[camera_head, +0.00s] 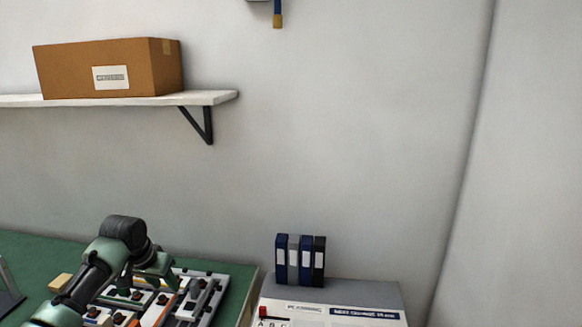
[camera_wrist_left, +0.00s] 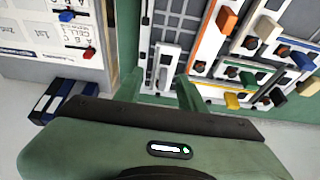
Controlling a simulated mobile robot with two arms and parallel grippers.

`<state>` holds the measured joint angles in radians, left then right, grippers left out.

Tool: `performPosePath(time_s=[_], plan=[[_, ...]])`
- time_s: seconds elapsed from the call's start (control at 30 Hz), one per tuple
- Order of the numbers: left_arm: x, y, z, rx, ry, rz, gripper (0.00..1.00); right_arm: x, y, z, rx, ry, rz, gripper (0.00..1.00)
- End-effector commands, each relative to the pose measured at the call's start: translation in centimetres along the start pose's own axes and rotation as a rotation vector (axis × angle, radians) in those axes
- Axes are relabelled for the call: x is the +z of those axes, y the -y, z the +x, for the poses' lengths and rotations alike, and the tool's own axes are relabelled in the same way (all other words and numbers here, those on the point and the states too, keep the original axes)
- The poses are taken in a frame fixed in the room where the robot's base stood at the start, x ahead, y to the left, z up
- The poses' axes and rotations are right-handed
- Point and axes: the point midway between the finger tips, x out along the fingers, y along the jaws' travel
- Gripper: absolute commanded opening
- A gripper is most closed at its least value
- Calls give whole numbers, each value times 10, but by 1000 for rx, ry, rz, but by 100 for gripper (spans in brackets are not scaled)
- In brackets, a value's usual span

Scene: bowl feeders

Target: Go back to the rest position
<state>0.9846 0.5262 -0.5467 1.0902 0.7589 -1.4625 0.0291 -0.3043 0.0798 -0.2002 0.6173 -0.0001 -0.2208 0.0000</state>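My left arm comes in from the lower left in the head view, with its green left gripper (camera_head: 148,281) over a grey board (camera_head: 212,300) of bowl-feeder parts. Beyond the fingertips lies the board's dark panel (camera_wrist_left: 176,22). Whether the fingers touch the board cannot be told. My right gripper is in neither view.
The board lies on a green table (camera_head: 40,258). To its right a grey cabinet (camera_head: 365,291) carries several binders (camera_head: 300,259) and labelled sheets. A white shelf (camera_head: 215,97) with a cardboard box (camera_head: 110,68) hangs on the wall above. The wall space at right is bare.

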Motion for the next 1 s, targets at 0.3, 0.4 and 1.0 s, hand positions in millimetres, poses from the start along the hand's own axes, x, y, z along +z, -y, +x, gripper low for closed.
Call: performPosePath(time_s=[0.3, 0.4, 1.0], plan=[[37, -38, 33, 15, 30, 71, 40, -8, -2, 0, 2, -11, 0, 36], [54, -54, 45, 23, 39, 99, 40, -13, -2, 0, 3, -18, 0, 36], [293, -197, 70, 102, 59, 198, 40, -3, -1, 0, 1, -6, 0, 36]])
